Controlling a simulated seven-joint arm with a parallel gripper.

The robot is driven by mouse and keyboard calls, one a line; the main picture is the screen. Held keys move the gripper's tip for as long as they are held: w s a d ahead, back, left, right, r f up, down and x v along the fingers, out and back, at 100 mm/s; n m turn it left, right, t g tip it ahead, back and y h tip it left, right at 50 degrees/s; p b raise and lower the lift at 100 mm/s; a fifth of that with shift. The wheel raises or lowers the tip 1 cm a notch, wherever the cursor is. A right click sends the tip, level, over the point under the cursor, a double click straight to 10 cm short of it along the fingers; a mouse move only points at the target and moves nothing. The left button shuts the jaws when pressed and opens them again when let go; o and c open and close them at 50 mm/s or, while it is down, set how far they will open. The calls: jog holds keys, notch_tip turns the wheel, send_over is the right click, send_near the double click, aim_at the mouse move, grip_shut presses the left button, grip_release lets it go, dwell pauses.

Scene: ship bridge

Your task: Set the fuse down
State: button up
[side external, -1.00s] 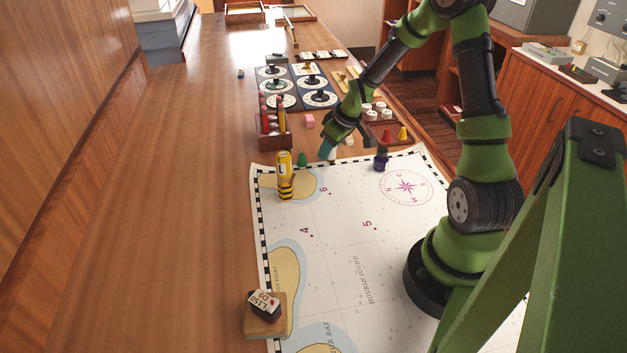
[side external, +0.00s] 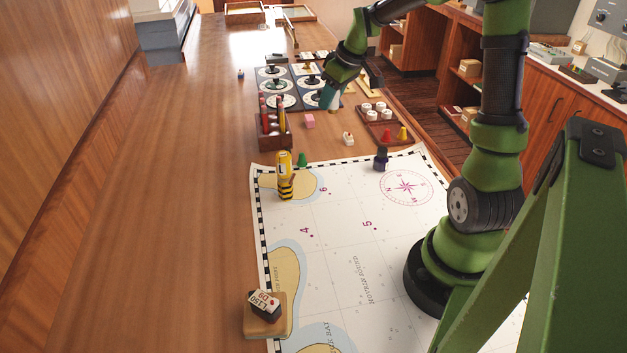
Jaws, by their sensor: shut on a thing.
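My gripper (side external: 333,103) is shut at the far part of the table, beside the right edge of the board of round dials (side external: 278,86). The fuse between its fingers is small and mostly hidden, and its shape is hard to make out. I cannot tell whether it touches the surface below.
Left of the gripper's near side is a wooden rack (side external: 273,138) with red cylinders. A chart (side external: 340,250) covers the near table; the left table is bare.

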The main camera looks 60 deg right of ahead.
jog(key=shift+n, duration=0.3)
jog(key=r, duration=0.6)
jog(key=shift+w+a, duration=0.1)
jog(key=shift+a, duration=0.3)
jog(key=s+a+n+g+y, duration=0.25)
jog(key=a+n, duration=0.75)
jog(key=a, duration=0.7)
jog(key=s+a+n+g+y, duration=0.2)
jog(key=s+a+n+g, duration=0.15)
jog(key=a+n, duration=1)
jog(key=a+f+m, duration=0.1)
jog(key=f, duration=0.4)
jog(key=a+f+m, duration=0.1)
jog(key=f, duration=0.5)
jog(key=a+f+m, duration=0.1)
jog(key=f, duration=0.4)
jog(key=shift+s+a+f+t, duration=0.1)
jog(key=shift+s+f+t, duration=0.15)
jog(key=shift+s+t, duration=0.05)
jog(key=shift+f, duration=2.15)
jog(key=shift+f, duration=0.15)
jog(key=o, duration=1)
jog(key=shift+o, duration=0.2)
